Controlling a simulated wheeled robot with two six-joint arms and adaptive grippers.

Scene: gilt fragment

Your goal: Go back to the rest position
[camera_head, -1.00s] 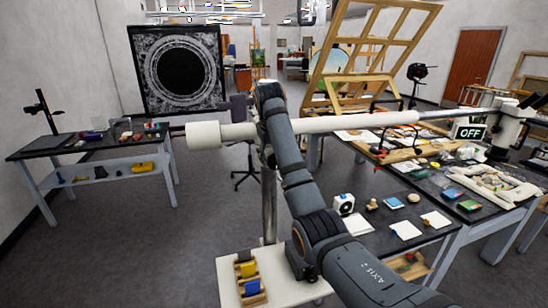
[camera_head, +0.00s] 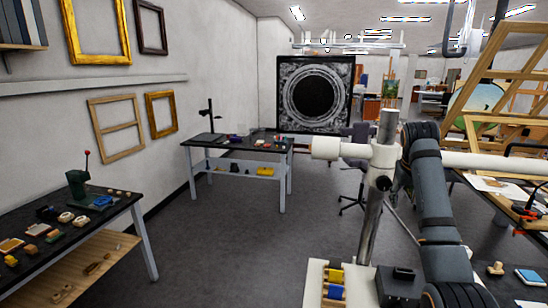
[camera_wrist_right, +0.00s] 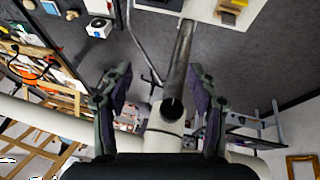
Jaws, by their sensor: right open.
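My right arm (camera_head: 430,195) stands upright at the right of the head view. Its gripper is largely hidden there behind the wrist. In the right wrist view my right gripper (camera_wrist_right: 160,112) has its two fingers well apart, with nothing held. A silver post (camera_wrist_right: 178,65) with a white joint shows between and beyond the fingers; I cannot tell whether they touch it. My left gripper is not in view.
The silver post (camera_head: 377,205) carries a white boom (camera_head: 345,150) close beside my right arm. A white surface (camera_head: 315,275) below holds a rack with yellow and blue pieces. A black-topped bench (camera_head: 85,235) stands at left. The grey floor (camera_head: 240,240) between is clear.

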